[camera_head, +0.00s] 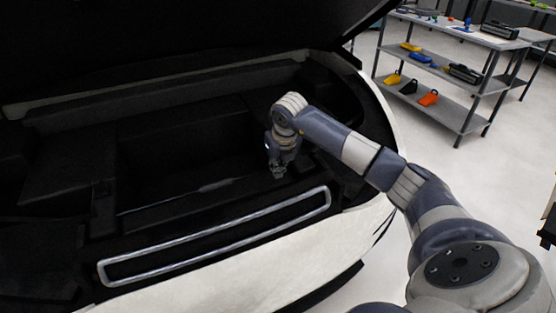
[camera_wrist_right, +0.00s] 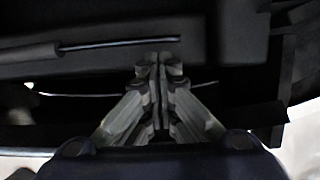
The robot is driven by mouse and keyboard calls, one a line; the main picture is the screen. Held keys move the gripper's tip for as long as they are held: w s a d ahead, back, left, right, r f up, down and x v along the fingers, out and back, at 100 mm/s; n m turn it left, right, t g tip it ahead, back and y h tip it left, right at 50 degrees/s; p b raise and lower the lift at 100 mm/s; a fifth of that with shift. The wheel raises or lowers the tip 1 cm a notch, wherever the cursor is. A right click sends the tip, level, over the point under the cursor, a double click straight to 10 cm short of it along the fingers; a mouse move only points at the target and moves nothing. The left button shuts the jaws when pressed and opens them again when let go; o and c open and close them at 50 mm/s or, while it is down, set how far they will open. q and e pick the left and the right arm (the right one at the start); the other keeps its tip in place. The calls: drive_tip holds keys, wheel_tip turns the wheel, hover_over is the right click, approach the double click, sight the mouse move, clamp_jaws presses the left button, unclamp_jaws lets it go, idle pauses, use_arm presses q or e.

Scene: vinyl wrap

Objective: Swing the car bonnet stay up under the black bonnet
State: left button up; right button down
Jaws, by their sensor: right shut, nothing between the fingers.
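The black bonnet (camera_head: 170,30) is raised over the open front bay of a white car. A thin grey rod, which looks like the bonnet stay (camera_head: 215,186), lies low along the front of the bay. In the right wrist view a thin metal rod (camera_wrist_right: 118,44) runs out of a thicker dark sleeve, and its free end is just beyond my fingertips. My right gripper (camera_head: 279,172) points down over the front right of the bay. Its fingers are closed together and empty in the wrist view (camera_wrist_right: 160,62). I cannot tell whether they touch the rod. My left gripper is out of view.
The car's front edge (camera_head: 200,285) carries a long chrome-framed slot (camera_head: 215,233) just in front of the bay. A grey shelf rack (camera_head: 440,75) with coloured items stands at the back right. The pale floor between rack and car is clear.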

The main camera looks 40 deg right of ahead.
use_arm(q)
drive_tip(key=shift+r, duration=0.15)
use_arm(e)
drive_tip(key=shift+x, duration=2.1)
drive_tip(key=shift+r, duration=0.1)
